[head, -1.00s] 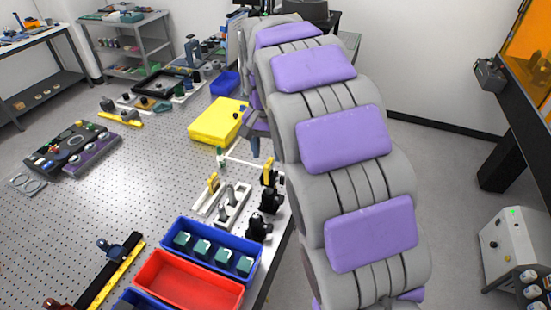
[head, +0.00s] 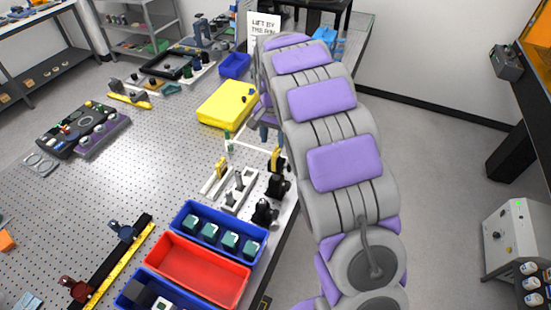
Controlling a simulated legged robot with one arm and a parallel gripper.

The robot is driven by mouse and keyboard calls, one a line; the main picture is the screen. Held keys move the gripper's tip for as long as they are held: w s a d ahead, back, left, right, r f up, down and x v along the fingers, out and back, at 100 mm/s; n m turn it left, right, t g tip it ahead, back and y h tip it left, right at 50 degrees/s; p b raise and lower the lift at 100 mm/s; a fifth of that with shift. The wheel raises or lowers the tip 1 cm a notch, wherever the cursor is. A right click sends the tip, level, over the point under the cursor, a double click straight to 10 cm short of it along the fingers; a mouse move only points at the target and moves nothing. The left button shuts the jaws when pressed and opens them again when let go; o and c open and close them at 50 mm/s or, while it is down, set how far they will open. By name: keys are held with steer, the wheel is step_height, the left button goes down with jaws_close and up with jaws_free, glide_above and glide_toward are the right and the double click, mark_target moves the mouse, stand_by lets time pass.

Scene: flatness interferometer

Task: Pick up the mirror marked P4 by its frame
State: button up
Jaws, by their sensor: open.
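My arm reaches away along the right side of the perforated table (head: 110,190). My gripper (head: 265,122) is mostly hidden behind the arm; only a purple and grey part shows, beside the yellow box (head: 226,103). The jaws are open, and I see nothing held. No P4 mark is readable, so I cannot tell which piece is that mirror. Small upright mounts stand nearer: one with a yellow part (head: 277,160), a black one (head: 264,212), and a white holder with posts (head: 238,187).
A blue bin (head: 180,212) holds several teal blocks. A red bin (head: 200,270) looks empty. A black-and-yellow rail (head: 120,262) lies at lower left. A sign reading "LIFT BY THE RIM" (head: 263,28) stands behind my arm.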

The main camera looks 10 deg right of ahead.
mark_target(276, 149)
steer(key=shift+d+f, duration=0.15)
steer(key=shift+f, duration=0.7)
steer(key=shift+d+f, duration=0.15)
steer(key=shift+f, duration=0.65)
step_height(276, 149, down, 4)
steer(key=shift+s+d+f, duration=0.15)
steer(key=shift+f, duration=0.1)
steer(key=shift+c, duration=0.2)
jaws_close()
